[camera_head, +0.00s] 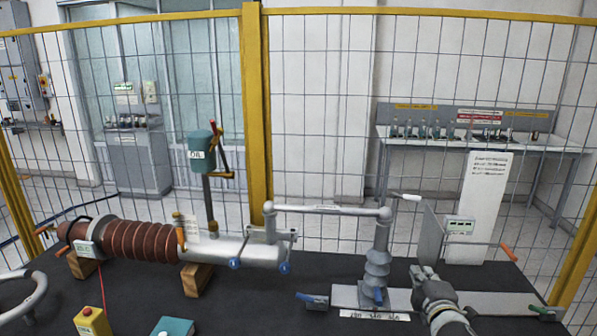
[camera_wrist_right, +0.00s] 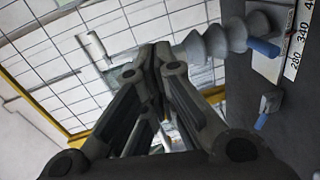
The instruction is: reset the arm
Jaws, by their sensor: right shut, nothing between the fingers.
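My right gripper (camera_head: 424,271) comes up from the lower right in the head view, over the dark table (camera_head: 250,318). It stands just right of the grey ribbed insulator post (camera_head: 377,265) and appears apart from it. In the wrist view my right gripper (camera_wrist_right: 155,52) has its fingertips together with nothing between them. The ribbed post (camera_wrist_right: 225,38) shows beyond the fingers, at the upper right. My right arm hides part of the table's right side. My left gripper is not in view.
A brown ribbed bushing (camera_head: 140,240) lies on wooden blocks (camera_head: 196,280) at left. A grey pipe (camera_head: 325,210) runs to the post. A grey panel (camera_head: 430,235) and small meter (camera_head: 459,227) stand behind my right gripper. A yellow-framed mesh fence (camera_head: 257,110) closes the back.

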